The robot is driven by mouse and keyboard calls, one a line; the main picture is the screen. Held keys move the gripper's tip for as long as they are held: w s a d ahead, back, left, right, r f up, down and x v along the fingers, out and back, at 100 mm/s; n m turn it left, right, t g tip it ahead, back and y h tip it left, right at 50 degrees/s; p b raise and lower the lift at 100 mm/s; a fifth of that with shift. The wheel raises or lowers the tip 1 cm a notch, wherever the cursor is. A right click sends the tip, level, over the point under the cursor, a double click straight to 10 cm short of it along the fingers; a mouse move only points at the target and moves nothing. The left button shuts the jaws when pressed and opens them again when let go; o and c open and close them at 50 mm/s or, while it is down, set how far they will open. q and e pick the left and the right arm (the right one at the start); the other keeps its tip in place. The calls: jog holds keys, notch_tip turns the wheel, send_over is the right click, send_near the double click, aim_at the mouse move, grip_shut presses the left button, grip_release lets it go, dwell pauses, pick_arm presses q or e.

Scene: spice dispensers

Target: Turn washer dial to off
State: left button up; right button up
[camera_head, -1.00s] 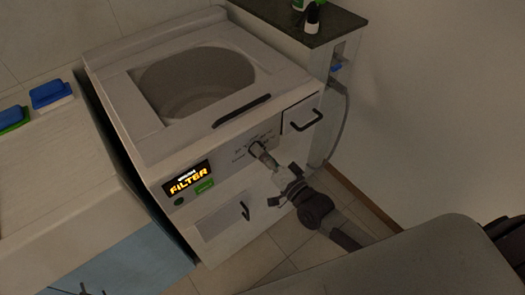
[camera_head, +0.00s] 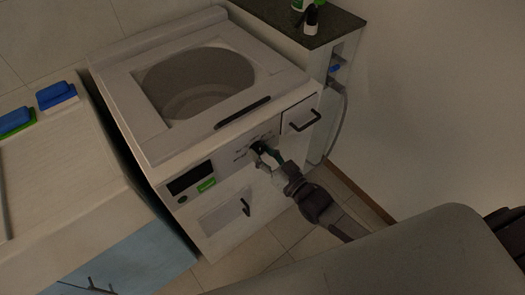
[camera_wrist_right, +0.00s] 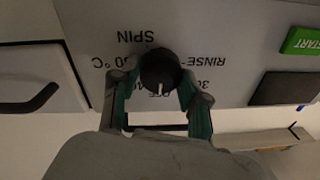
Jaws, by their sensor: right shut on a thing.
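The washer (camera_head: 150,140) stands in the middle of the head view, with its round drum opening on top. Its black dial (camera_wrist_right: 160,66) is on the front panel, ringed by printed labels including SPIN, RINSE and OFF. The dial's white mark points down in the wrist view, toward the OFF label. My right gripper (camera_head: 264,158) is at the dial. In the wrist view its two green-padded fingers (camera_wrist_right: 160,84) are shut on the dial, one on each side. The washer's display (camera_head: 189,178) is dark. My left gripper is not in view.
A green START button (camera_wrist_right: 300,41) sits near the display. Black handles (camera_head: 302,121) stick out of the washer's front. A counter with blue sponges (camera_head: 56,95) is at the left. A dark shelf (camera_head: 335,22) with bottles stands behind. The floor in front shows some free room.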

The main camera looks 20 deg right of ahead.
jog(key=shift+f+n, duration=0.1)
jog(key=shift+n, duration=0.2)
jog(key=o, duration=1.1)
jog(key=shift+o, duration=0.2)
jog(key=v, duration=1.2)
